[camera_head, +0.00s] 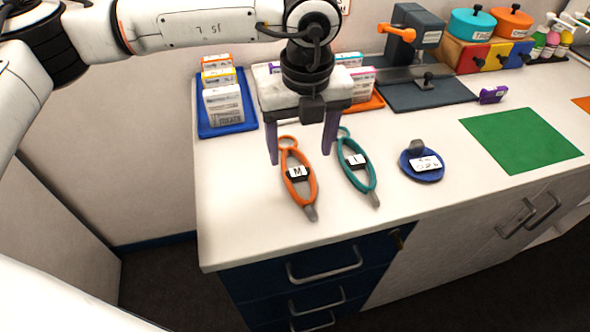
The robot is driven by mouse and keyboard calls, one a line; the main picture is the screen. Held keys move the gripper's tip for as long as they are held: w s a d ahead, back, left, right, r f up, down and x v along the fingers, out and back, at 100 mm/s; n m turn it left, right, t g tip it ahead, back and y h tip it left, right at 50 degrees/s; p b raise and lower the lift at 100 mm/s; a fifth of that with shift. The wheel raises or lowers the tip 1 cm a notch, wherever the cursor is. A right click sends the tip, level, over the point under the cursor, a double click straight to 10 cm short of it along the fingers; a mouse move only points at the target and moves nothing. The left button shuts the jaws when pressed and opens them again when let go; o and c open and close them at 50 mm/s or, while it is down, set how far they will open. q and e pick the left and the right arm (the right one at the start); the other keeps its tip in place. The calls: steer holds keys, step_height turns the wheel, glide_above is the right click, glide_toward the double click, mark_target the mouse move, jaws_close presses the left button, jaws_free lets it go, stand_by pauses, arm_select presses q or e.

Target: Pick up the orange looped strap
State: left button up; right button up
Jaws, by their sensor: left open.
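The orange looped strap (313,184) lies flat on the white counter (240,225), with a small ring at its far end, a black block with a white "M" label in its middle and a grey tip toward the counter's front. A similar teal looped strap (369,178) with a white label lies just to its right. My left gripper (301,158) hangs above the far end of the orange strap. Its two purple-grey fingers are spread apart with nothing between them. The left finger is left of the orange ring, and the right finger is near the teal ring. My right gripper is not in view.
A blue round pad (424,174) with a tag lies right of the straps. A blue tray (205,127) of boxes stands at the back left. A grey stand (420,92), a purple item (493,95) and a green mat (520,139) are further right. The counter's front left is clear.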

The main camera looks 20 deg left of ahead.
mark_target(297, 170)
arm_select(q)
steer(key=f, duration=0.3)
steer(key=f+p, duration=0.1)
steer(key=f, duration=0.1)
steer(key=shift+a, duration=0.3)
steer(key=shift+c, duration=0.5)
steer(key=c, duration=1.1)
